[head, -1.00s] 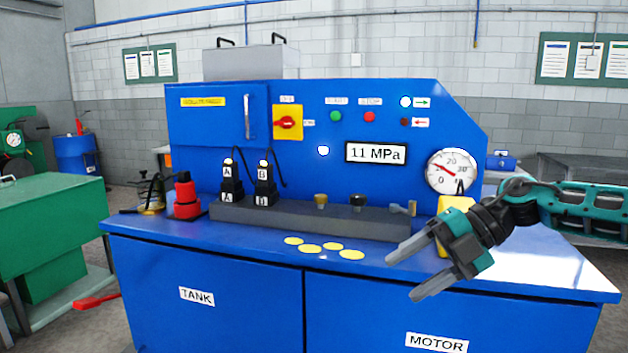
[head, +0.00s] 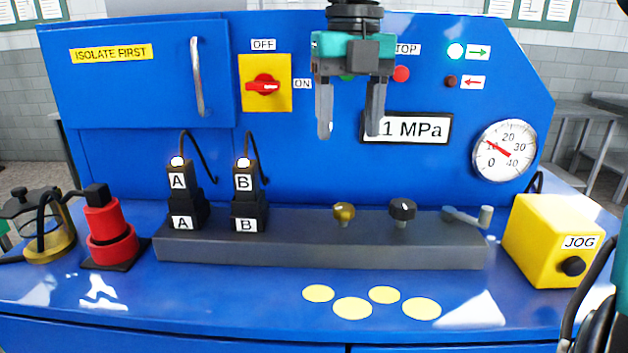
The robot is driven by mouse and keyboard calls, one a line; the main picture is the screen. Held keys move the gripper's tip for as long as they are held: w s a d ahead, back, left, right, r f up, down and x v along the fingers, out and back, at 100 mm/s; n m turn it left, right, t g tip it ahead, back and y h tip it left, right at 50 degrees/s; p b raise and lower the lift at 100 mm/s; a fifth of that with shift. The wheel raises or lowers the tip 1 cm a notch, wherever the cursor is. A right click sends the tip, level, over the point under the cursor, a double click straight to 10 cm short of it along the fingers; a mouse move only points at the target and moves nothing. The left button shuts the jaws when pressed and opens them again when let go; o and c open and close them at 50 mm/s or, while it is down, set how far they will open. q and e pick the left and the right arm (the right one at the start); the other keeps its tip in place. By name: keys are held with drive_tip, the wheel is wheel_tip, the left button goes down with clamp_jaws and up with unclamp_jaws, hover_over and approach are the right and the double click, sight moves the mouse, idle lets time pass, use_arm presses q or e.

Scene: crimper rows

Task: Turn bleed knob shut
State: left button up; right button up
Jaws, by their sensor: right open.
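A grey manifold block (head: 320,247) lies along the blue bench top. On it stand a brass knob (head: 344,211), a black knob (head: 402,209) and a grey lever handle (head: 467,216). No label shows which knob is the bleed knob. My right gripper (head: 349,134) hangs from above with its fingers pointing down, open and empty. It appears above the brass knob, apart from it, and covers part of the panel and of the pressure display (head: 412,128). My left gripper is not in view.
Plugs A (head: 180,190) and B (head: 245,190) with cables stand on the left of the block. A red cylinder (head: 110,235) is further left; a yellow JOG box (head: 548,240) is at right. The dial gauge (head: 504,151) reads about 10. Flat yellow discs (head: 352,308) lie in front.

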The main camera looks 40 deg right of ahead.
sight(345, 208)
wheel_tip(345, 208, down, 11)
drive_tip(key=shift+f+b, duration=0.1)
drive_tip(key=shift+b, duration=0.2)
drive_tip(key=shift+f, duration=0.65)
drive_tip(key=shift+c, duration=0.9)
drive_tip(key=c, duration=0.9)
drive_tip(key=shift+o, duration=0.2)
